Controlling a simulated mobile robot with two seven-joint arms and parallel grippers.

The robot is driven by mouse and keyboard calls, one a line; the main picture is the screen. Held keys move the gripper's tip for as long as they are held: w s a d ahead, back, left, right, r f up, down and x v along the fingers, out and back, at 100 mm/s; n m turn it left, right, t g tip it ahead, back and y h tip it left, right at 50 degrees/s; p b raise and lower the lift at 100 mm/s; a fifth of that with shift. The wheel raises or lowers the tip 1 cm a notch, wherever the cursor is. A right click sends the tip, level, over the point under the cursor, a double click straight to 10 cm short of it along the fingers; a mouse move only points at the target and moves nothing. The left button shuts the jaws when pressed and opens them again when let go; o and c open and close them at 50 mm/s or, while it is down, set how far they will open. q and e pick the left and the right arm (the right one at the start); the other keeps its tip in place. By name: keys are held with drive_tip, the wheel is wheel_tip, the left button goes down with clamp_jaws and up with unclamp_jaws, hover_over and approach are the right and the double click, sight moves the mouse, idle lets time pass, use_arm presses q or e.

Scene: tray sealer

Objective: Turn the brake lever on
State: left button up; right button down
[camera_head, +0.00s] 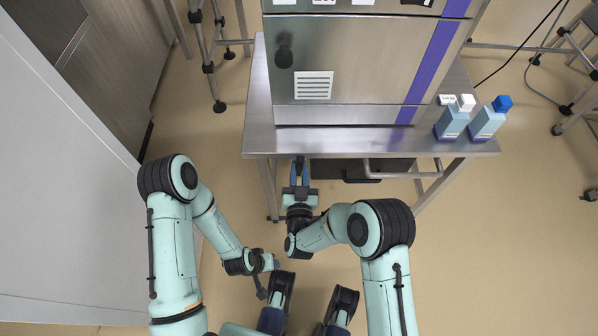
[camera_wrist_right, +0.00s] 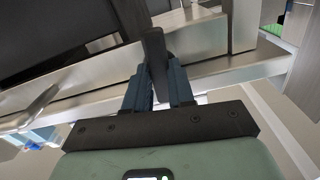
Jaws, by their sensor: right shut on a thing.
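My right gripper (camera_head: 299,174) is at the front edge of the steel table, left of its middle. In the right wrist view its blue fingers (camera_wrist_right: 158,82) are shut on a dark, flat bar (camera_wrist_right: 153,48), which looks like the brake lever. The bar stands up between the fingertips. In the head view only a small dark part of the lever (camera_head: 299,159) shows at the table edge, and the rest is hidden. My left gripper (camera_head: 268,264) hangs low at the left, away from the table; its fingers are too small to read.
The steel table (camera_head: 370,143) carries the sealer (camera_head: 365,60) with a purple stripe. Two light-blue bottles (camera_head: 452,122) (camera_head: 486,122) with white and blue caps stand at the table's right. A metal bar handle (camera_head: 400,174) is under the front edge. A steel stand (camera_head: 205,60) is at the back left.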

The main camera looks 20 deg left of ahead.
use_arm(q)
drive_tip(key=shift+s+d+r, duration=0.1)
drive_tip(key=shift+s, duration=0.05)
use_arm(e)
drive_tip(key=shift+n, duration=0.6)
drive_tip(key=c, duration=1.2)
unclamp_jaws()
drive_tip(key=shift+c, duration=0.2)
use_arm(q)
drive_tip(key=shift+s+d+r+g+h+p, duration=0.2)
drive_tip(key=shift+s+d+r+p, duration=0.1)
drive_tip(key=shift+s+r+p, duration=0.25)
drive_tip(key=shift+s+d+r+g+h+p, duration=0.1)
drive_tip(key=shift+s+d+r+g+p, duration=0.2)
drive_tip(key=shift+s, duration=0.4)
use_arm(e)
drive_tip(key=v, duration=1.3)
drive_tip(key=shift+s, duration=0.2)
drive_tip(key=shift+d, duration=0.1)
